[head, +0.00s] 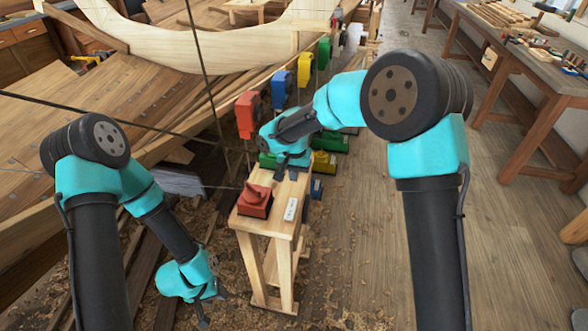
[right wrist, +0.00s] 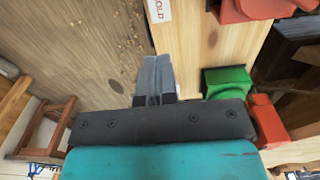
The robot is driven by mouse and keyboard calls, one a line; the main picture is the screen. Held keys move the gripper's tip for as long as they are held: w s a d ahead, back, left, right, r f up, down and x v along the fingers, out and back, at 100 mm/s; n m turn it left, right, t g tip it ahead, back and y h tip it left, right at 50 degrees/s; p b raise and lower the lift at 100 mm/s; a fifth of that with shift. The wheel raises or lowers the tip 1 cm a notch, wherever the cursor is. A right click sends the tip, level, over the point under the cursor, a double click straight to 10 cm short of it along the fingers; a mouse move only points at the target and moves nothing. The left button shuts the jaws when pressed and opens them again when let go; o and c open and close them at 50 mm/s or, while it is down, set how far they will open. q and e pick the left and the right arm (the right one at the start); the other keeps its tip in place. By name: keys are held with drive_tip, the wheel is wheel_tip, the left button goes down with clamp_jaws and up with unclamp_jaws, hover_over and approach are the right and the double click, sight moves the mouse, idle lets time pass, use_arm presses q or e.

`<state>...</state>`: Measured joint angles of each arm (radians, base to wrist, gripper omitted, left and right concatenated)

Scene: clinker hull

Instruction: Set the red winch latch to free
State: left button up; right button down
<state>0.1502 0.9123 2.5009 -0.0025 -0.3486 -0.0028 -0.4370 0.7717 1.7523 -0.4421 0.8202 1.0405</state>
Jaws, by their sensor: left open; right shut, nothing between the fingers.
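The red winch latch (head: 255,200) is a red box with a raised red part, on top of a wooden stand (head: 278,242). How its lever is set is too small to tell. A white label (head: 291,209) lies to its right; in the right wrist view the label (right wrist: 159,10) is cut off and reads "OLD". My right gripper (head: 284,174) is shut and empty, over the far end of the stand, beyond the latch; its fingers (right wrist: 155,68) point at the wooden top. My left gripper (head: 206,312) is open and low, left of the stand, away from the latch.
Red (head: 248,113), blue (head: 281,88), yellow (head: 304,69) and green (head: 324,53) blocks hang in a row beyond the stand. Green (head: 331,142) and yellow (head: 323,163) units sit below. The wooden hull (head: 85,110) fills the left. The right floor is clear up to a workbench (head: 520,50).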

sight(294, 199)
wheel_tip(294, 199, down, 10)
drive_tip(key=shift+r, duration=0.1)
idle(0.5)
